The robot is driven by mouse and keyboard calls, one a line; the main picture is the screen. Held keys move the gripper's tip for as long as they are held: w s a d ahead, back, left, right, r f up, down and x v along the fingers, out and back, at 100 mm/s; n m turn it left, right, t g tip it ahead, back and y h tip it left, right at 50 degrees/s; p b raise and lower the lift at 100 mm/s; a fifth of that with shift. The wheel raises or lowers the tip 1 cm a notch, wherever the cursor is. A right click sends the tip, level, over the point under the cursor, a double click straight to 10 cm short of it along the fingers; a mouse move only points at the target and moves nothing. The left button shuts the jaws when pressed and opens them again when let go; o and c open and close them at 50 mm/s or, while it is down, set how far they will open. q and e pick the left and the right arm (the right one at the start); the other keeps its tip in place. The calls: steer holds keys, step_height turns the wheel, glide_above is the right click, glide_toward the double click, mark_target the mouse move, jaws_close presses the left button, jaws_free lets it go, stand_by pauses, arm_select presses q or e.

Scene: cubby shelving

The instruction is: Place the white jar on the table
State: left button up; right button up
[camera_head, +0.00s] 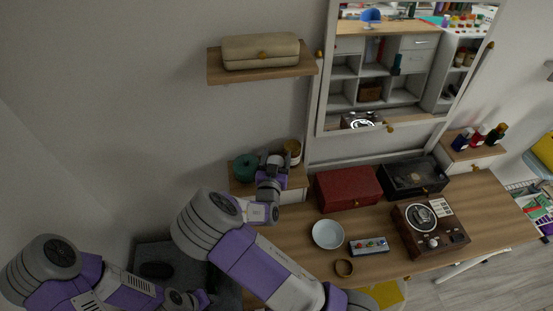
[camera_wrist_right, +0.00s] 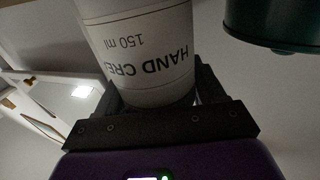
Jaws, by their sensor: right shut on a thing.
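The white jar (camera_wrist_right: 140,50), printed "HAND CREAM 150 ml", fills the middle of the right wrist view between the dark fingers. In the head view only a small pale part of the jar (camera_head: 276,160) shows above my right gripper (camera_head: 271,170). That gripper is shut on it, at the small wall shelf (camera_head: 297,181) left of the mirror. I cannot tell whether the jar touches the shelf. The wooden table (camera_head: 290,243) is lower and to the right. My left arm is at the bottom left; its gripper's fingers cannot be made out.
A green jar (camera_head: 245,168) stands left of my right gripper, and a brown jar (camera_head: 292,151) behind it. The table holds a red box (camera_head: 347,188), a black case (camera_head: 412,177), a record player (camera_head: 430,228), a pale bowl (camera_head: 328,234) and a small tray (camera_head: 368,246).

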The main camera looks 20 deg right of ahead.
steer(key=shift+f, duration=0.1)
steer(key=o, duration=1.3)
